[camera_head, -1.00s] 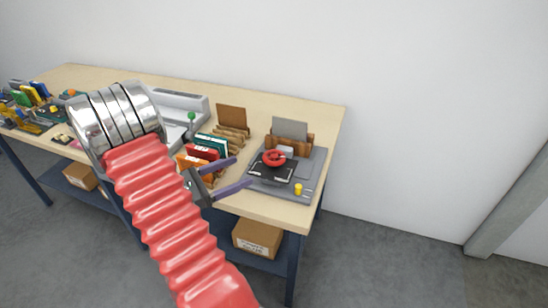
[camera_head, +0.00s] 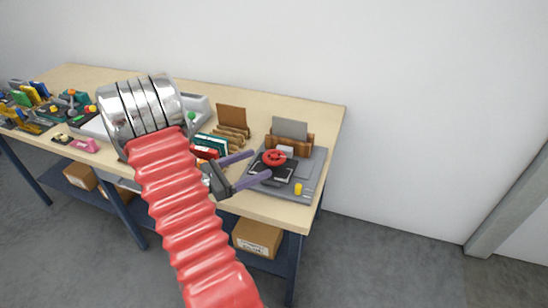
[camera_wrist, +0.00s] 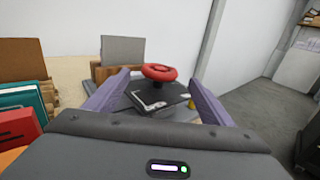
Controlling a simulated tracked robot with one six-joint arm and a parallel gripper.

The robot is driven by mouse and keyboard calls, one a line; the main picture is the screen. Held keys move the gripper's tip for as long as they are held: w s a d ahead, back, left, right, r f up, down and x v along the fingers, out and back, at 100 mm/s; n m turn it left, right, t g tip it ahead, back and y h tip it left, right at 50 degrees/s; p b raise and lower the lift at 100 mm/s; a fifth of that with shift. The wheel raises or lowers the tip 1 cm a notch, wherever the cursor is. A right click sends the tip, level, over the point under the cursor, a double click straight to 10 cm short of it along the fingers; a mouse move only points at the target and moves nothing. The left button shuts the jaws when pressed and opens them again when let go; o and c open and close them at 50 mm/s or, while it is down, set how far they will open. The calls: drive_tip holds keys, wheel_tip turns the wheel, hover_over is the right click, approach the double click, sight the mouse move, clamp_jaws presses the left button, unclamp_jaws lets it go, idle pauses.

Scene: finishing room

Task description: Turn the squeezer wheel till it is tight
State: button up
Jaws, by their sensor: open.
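The squeezer wheel (camera_head: 274,158) is a red ring on top of a black press plate (camera_head: 272,171), on a grey base (camera_head: 316,170) at the right end of the workbench. The wheel also shows in the wrist view (camera_wrist: 159,73), ahead of the gripper and between its fingers as seen. My gripper (camera_head: 261,166) is open, its two purple fingers spread and pointing at the press from the left. In the wrist view the open fingers (camera_wrist: 152,92) frame the wheel and plate. I see no clear contact with the wheel.
A yellow knob (camera_head: 298,189) stands at the base's front right. A grey panel in a wooden holder (camera_head: 290,129) stands behind the wheel. Books in a rack (camera_head: 212,143) and a brown board (camera_head: 232,117) stand to the left. The bench's right edge is close to the base.

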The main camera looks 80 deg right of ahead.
sight(284, 153)
drive_tip(key=x, duration=0.7)
drive_tip(key=shift+s+d, duration=0.25)
drive_tip(key=shift+c, duration=0.5)
drive_tip(key=c, duration=0.9)
